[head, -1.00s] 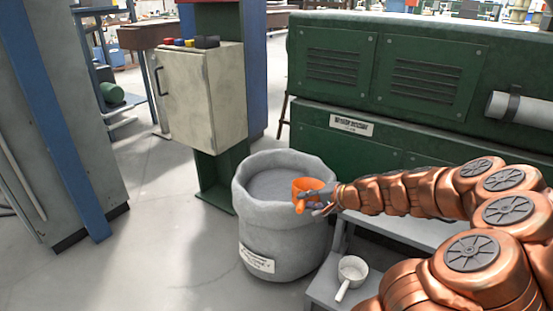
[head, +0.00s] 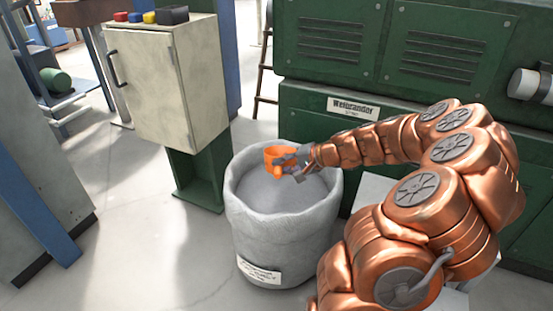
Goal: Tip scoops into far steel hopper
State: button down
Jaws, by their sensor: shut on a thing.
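An orange scoop (head: 272,156) is in my gripper (head: 295,162), which is shut on it. The scoop is over the open grey sack (head: 285,232), toward the back of its mouth. Grey powder (head: 275,194) fills much of the sack. I cannot tell whether the scoop's cup touches the powder or what it holds. I cannot make out a steel hopper in this view.
A green machine (head: 340,52) with louvred panels stands behind the sack. A cream cabinet (head: 160,85) with coloured buttons is at the left. A grey step (head: 372,190) is mostly hidden by my arm. Clear floor (head: 150,250) lies left of the sack.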

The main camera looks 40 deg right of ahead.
jog(key=g+p, duration=0.1)
jog(key=p, duration=0.2)
jog(key=w+d+f+m+y+p, duration=0.1)
jog(key=p, duration=0.2)
jog(key=shift+w+d+f+g, duration=0.15)
jog(key=shift+w+f+g, duration=0.15)
jog(key=shift+g, duration=0.1)
notch_tip(320, 180, down, 16)
jog(key=w+d+b, duration=0.1)
jog(key=b, duration=0.7)
jog(key=shift+w+d+m+b, duration=0.2)
jog(key=shift+w+m+b, duration=0.1)
dwell(0.9)
